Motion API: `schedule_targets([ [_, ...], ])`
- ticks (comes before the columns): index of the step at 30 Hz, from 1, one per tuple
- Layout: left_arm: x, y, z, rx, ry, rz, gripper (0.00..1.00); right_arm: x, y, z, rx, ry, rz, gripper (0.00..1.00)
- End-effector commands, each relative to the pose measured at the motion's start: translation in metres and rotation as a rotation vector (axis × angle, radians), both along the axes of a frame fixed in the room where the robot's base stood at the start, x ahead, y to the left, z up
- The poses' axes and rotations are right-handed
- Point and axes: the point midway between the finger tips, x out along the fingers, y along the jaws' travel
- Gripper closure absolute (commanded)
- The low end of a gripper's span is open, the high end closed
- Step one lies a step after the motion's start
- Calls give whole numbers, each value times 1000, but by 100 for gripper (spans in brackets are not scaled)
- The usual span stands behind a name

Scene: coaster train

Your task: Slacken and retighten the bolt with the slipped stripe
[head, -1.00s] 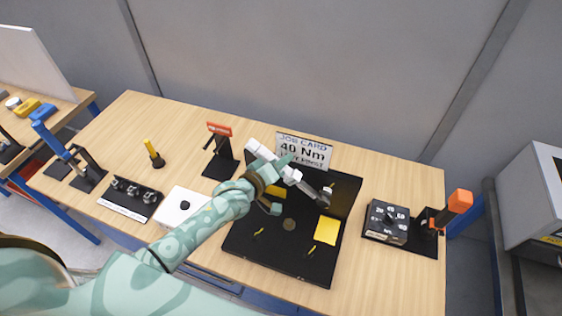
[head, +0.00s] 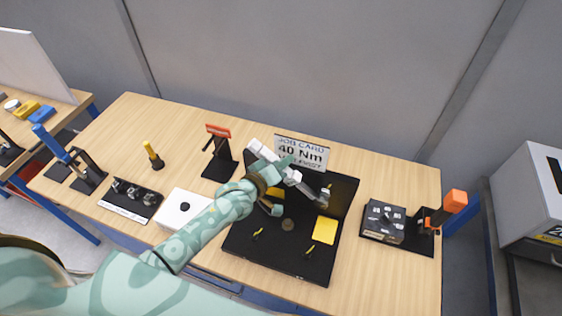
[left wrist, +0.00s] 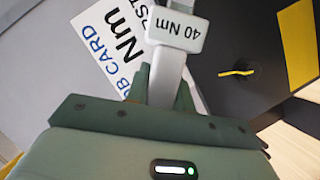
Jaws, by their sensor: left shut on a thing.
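My left gripper (head: 280,170) is shut on a white torque wrench (head: 259,150), held over the back of the black plate (head: 268,262). In the left wrist view the wrench (left wrist: 166,60) carries a "40 Nm" label, between the gripper's fingers (left wrist: 163,90). Its far end reaches the plate's right rear; contact there cannot be told. Small yellow stripes show on the plate, at the front left (head: 258,233), front right (head: 310,250) and rear right (head: 328,187). One stripe (left wrist: 238,72) shows in the left wrist view. Which stripe has slipped is too small to tell. My right gripper is out of view.
A job card (head: 302,153) reading 40 Nm stands behind the plate. A dial box (head: 384,222) and an orange-handled tool (head: 452,205) stand right. A red-topped stand (head: 219,155), yellow marker (head: 152,155), socket tray (head: 131,200) and white box (head: 179,208) are left.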

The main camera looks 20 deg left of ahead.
Motion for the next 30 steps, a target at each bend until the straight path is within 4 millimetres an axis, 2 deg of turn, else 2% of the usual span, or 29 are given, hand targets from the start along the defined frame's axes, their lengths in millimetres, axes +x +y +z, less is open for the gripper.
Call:
schedule_targets([
  [1, 1, -1, 4, -2, -7, 1, 100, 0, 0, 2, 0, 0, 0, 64],
  [16, 1, -1, 5, 6, -7, 1, 100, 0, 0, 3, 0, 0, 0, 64],
  [30, 2, -6, 10, 42, -7, 2, 100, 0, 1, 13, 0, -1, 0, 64],
])
